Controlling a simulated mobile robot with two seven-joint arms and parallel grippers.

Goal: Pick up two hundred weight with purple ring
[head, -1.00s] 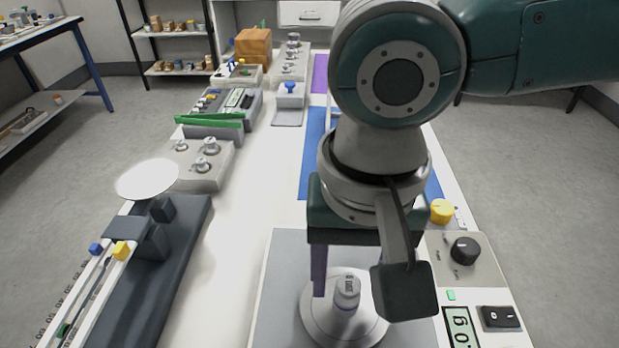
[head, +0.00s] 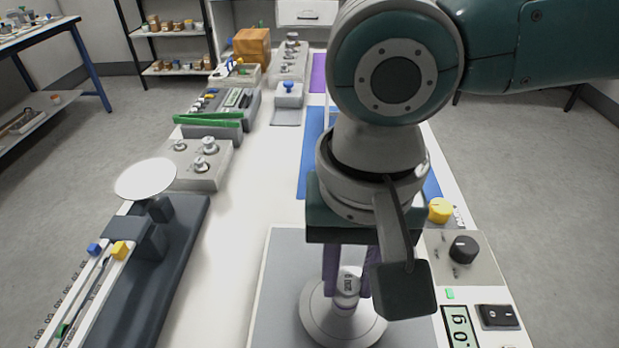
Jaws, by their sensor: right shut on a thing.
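The weight (head: 347,283), a silver cylinder with a printed label and a purple ring low on it, stands upright on the round metal pan (head: 318,322) of the digital scale. My right gripper (head: 347,285) reaches down over the pan, and its two purple-grey fingers are shut on the weight from left and right. A dark block on my wrist stands in front of the right finger and hides part of it. My left gripper is not in view.
The scale's display (head: 460,326) and black knob (head: 463,249) are at the right. A beam balance (head: 160,270) stands at the left. A grey block with several weights (head: 190,172) sits behind it. The white tabletop between is clear.

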